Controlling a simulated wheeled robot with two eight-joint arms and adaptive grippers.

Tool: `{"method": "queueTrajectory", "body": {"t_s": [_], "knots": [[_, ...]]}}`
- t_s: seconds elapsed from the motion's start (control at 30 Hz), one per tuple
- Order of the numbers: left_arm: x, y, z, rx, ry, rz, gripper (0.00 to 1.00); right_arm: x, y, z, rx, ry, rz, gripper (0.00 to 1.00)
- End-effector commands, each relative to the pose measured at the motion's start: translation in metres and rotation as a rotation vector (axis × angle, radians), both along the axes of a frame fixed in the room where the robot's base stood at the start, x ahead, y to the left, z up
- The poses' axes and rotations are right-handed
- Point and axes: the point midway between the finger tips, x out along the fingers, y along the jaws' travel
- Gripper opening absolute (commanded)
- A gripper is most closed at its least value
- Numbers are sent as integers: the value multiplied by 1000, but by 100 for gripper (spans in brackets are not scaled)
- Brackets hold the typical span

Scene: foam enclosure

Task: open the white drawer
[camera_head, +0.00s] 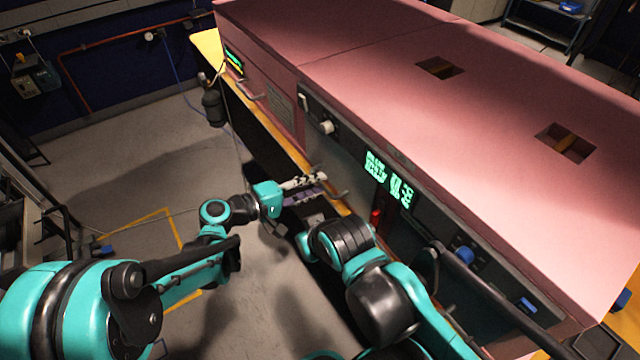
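My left gripper (318,186) reaches in from the left, at the near side of the pink enclosure. Its two fingers, one whitish with dark marks and one purplish, appear slightly apart with nothing clearly between them. A pale bar handle (337,196) lies just beyond the fingertips; contact cannot be told. The white drawer itself cannot be made out clearly; the front below the enclosure is dark and partly hidden by my arms. My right arm comes in from the lower right, its wrist close to the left gripper. The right gripper's fingers cannot be made out.
The pink enclosure (370,45) fills the right, with two square openings on top. Its front carries a green-lit display (376,165), a white knob (327,127), a red part (376,217) and blue knobs. A wooden ledge (262,130) runs along it.

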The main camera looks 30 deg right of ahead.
Motion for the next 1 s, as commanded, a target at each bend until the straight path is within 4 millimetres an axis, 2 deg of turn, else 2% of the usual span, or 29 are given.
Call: {"method": "queueTrajectory", "body": {"t_s": [0.03,0.2,0.47,0.5,0.6,1.0], "knots": [[0,-8,-3,1,0,-3,31,0,0,-4,0,0,0,0],[1,-21,-5,1,0,-1,31,0,0,-7,0,0,0,0],[2,-23,-5,1,0,0,31,0,0,-6,0,0,0,0],[2,-23,-5,1,0,1,28,0,0,-6,0,0,0,0],[2,-23,-5,1,0,1,2,0,0,-6,0,0,0,0],[3,-23,-5,2,0,1,0,0,0,-6,0,0,0,0]]}}
